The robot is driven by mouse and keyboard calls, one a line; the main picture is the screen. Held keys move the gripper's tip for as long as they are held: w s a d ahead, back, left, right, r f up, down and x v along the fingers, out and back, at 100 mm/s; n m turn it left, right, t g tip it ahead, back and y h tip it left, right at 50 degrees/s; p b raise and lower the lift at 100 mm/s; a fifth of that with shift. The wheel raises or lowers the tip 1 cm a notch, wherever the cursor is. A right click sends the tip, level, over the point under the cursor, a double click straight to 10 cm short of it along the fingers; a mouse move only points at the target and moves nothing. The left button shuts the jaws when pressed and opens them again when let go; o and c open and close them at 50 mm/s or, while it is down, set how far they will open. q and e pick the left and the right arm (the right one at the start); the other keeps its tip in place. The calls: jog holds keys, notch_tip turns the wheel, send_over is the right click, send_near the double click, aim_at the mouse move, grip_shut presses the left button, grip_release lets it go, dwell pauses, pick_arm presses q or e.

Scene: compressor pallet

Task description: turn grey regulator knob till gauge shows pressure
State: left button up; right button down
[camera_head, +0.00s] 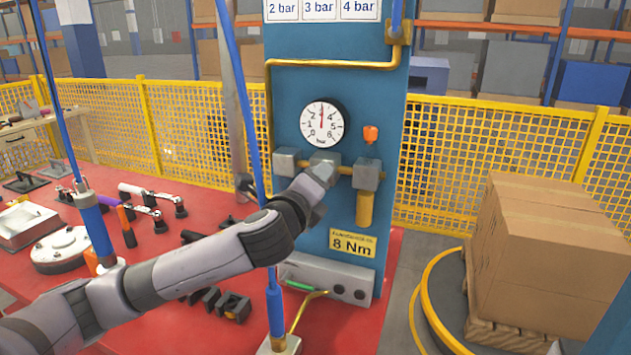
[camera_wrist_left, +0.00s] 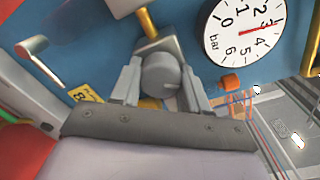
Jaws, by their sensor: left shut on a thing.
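The round white gauge (camera_head: 322,123) is on the blue panel, marked 0 to 6 bar. Its red needle points straight up, at about 3, and the wrist view also shows the needle at 3 on the gauge (camera_wrist_left: 240,38). In the wrist view the grey regulator knob (camera_wrist_left: 160,73) sits between the fingers of my left gripper (camera_wrist_left: 158,88), which is shut on it. In the head view my left gripper (camera_head: 318,176) is at the grey regulator below the gauge and largely hides the knob. My right gripper is in neither view.
An orange knob (camera_head: 370,135) sits right of the gauge, above a brass pipe fitting (camera_head: 365,208). Cards reading 2, 3 and 4 bar hang above. The red table (camera_head: 160,255) carries several tools. Cardboard boxes (camera_head: 545,260) stand at right.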

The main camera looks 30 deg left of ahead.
pick_arm(q)
jog(key=shift+m, duration=0.9)
jog(key=o, duration=1)
jog(key=shift+o, duration=0.2)
jog(key=shift+s, duration=0.1)
jog(key=b+v, duration=0.1)
jog(key=v, duration=0.6)
jog(key=shift+d+f, duration=0.1)
